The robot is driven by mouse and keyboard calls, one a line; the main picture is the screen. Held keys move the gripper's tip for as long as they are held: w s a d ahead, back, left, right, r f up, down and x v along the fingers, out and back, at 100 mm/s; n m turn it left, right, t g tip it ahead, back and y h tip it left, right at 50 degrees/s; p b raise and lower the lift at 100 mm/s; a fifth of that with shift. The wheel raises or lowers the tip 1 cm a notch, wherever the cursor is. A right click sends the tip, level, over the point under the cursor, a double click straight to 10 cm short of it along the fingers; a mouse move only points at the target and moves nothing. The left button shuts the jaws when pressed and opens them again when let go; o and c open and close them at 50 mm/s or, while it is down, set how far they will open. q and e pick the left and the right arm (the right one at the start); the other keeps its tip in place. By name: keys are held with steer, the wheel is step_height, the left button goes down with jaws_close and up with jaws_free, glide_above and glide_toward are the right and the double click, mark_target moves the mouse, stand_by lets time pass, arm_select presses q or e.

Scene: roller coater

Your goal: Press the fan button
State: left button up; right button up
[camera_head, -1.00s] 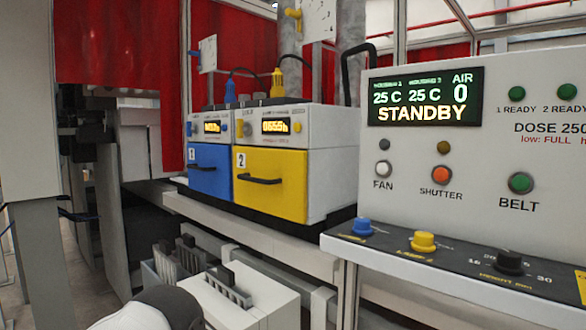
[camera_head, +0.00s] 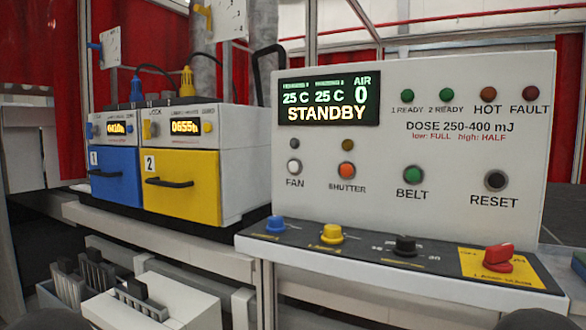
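The fan button (camera_head: 294,167) is a small white round button above the label FAN, at the left of the grey control panel (camera_head: 440,215). The small lamp above it is dark. The panel's display (camera_head: 329,98) reads STANDBY, 25 C, 25 C and AIR 0. No gripper shows near the button. Only dark rounded shapes show at the bottom edge; I cannot tell any gripper fingers there.
Shutter (camera_head: 347,170), belt (camera_head: 413,174) and reset (camera_head: 496,180) buttons sit right of the fan button. Blue, yellow and black knobs and a red switch (camera_head: 498,258) line the ledge below. Blue (camera_head: 116,184) and yellow (camera_head: 200,187) drawer units stand at left.

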arm_select(q)
jaws_close()
stand_by(1.1)
